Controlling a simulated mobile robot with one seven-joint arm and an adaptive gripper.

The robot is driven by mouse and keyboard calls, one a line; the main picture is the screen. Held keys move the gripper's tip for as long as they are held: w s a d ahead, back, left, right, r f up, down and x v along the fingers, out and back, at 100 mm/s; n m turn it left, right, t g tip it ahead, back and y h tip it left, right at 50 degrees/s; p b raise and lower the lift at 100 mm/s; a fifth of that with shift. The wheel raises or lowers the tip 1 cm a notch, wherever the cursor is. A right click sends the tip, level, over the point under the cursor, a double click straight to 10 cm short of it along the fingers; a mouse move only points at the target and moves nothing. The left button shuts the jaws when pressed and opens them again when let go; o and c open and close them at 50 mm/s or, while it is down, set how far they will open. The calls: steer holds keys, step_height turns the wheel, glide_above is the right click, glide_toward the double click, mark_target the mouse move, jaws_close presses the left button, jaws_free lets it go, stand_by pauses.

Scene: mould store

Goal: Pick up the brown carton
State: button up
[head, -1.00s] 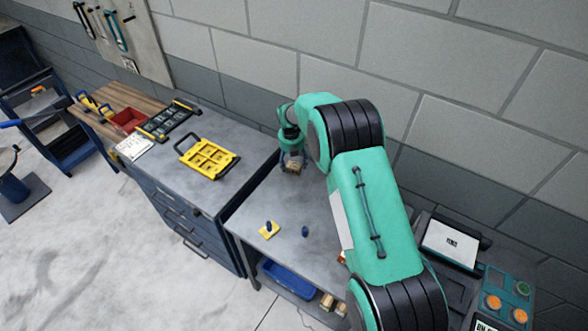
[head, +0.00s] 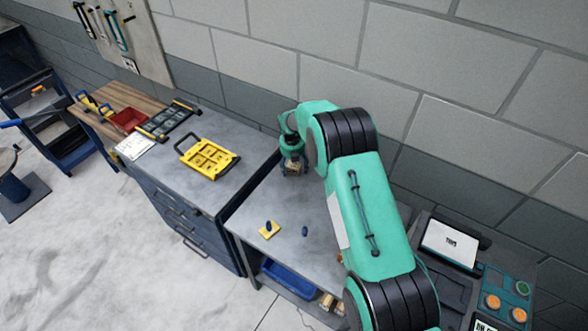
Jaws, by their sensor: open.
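My gripper (head: 292,168) is at the far end of the grey bench top, near the wall, pointing down. A small brown block-like shape, probably the brown carton (head: 293,165), shows at the fingers. The gripper hides part of it. I cannot tell whether the fingers touch it or whether it rests on the bench. The jaws are open.
A yellow tray (head: 207,157) sits on the cabinet at left. A blue bin (head: 289,280) is on the lower shelf.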

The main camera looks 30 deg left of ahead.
mark_target(294, 164)
steer(key=c, duration=1.5)
steer(key=shift+r, duration=0.15)
steer(key=shift+r, duration=1.55)
steer(key=s+d, duration=0.3)
steer(key=s+d+r, duration=0.1)
steer(key=s+d, duration=0.3)
steer(key=s+d+b, duration=0.1)
steer(key=s+d, duration=0.3)
steer(key=shift+s+r, duration=0.25)
steer(key=shift+r, duration=0.05)
steer(key=shift+c, duration=0.3)
